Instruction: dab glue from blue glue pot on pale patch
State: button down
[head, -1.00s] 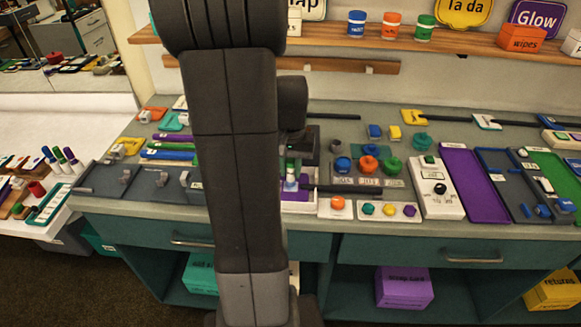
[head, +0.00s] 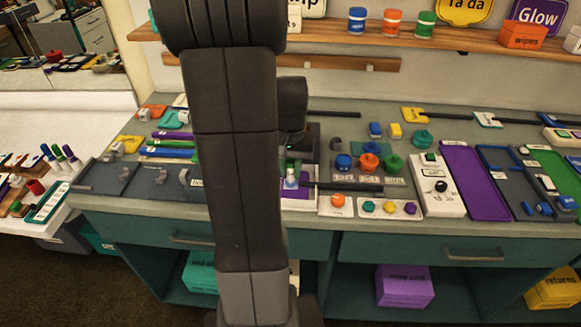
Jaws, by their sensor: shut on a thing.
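The blue glue pot (head: 343,162) stands on the counter, first in a row with an orange pot (head: 369,161) and a green pot (head: 393,163). My gripper (head: 292,166) is mostly hidden behind my arm, left of the blue pot. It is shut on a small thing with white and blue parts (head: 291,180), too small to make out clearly. This thing is over a purple board with a white border (head: 300,204). I cannot make out the pale patch; my arm covers part of this area. I cannot tell whether the held thing touches the board.
A dark rod (head: 358,187) reaches right from the purple board. A tray of coloured knobs (head: 390,208) and a white switch box (head: 438,190) stand to the right. Grey panels with brackets (head: 150,183) lie to the left. A shelf (head: 400,42) runs above the counter.

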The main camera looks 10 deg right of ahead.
jog(key=shift+w+d, duration=0.1)
jog(key=shift+w, duration=0.15)
jog(key=shift+s, duration=0.15)
dwell(0.3)
jog(key=shift+s+f, duration=0.1)
jog(key=shift+s, duration=0.25)
jog(key=shift+w, duration=0.2)
jog(key=shift+w, duration=0.35)
jog(key=shift+s, duration=0.3)
jog(key=shift+s+a, duration=0.2)
jog(key=shift+s, duration=0.1)
jog(key=shift+w, duration=0.15)
jog(key=shift+w+d+p, duration=0.2)
jog(key=shift+w+p, duration=0.1)
jog(key=shift+w, duration=0.1)
